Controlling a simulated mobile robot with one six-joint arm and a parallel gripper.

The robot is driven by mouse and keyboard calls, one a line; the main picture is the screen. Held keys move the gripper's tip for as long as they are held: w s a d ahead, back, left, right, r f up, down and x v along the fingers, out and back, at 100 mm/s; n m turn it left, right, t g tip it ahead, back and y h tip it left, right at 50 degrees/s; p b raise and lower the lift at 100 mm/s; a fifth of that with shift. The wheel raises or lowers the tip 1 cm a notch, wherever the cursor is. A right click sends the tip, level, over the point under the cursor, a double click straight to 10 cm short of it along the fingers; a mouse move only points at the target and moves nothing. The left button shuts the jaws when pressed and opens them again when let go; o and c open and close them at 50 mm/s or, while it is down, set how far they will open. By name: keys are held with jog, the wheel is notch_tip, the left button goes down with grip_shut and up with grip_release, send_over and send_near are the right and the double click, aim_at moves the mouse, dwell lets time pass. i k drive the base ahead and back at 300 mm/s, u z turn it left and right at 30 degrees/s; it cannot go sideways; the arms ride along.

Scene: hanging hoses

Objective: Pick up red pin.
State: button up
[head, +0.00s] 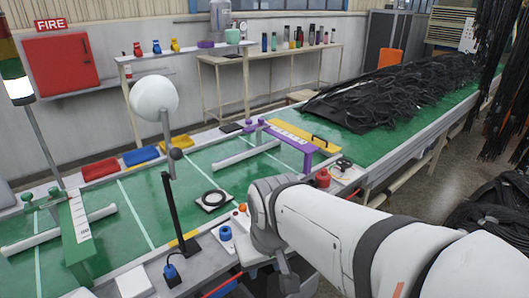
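No thing shows clearly as a red pin. Small red things in the head view are a red piece (137,48) on the back shelf beside a blue and a yellow one, a red knob-like part (323,178) at the bench edge, and an orange-red button (242,207) by my wrist. My white arm reaches in from the lower right. My gripper (286,276) points down past the bench's front edge, partly hidden by my wrist; its fingers are too unclear to tell open from shut. It is apart from the shelf piece.
Red (100,169), blue (140,156) and yellow (177,143) trays line the back of the green bench. A black post (178,215) and a white round lamp (154,98) stand left of my arm. A purple frame (290,146) and piled black hoses (395,90) are further back.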

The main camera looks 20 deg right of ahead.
aim_at(323, 172)
jog(key=k, duration=1.3)
jog(key=z, duration=0.55)
jog(key=i, duration=0.7)
jog(key=z, duration=0.7)
jog(key=i, duration=0.9)
jog(key=u, duration=0.55)
jog(key=i, duration=0.7)
jog(key=u, duration=0.65)
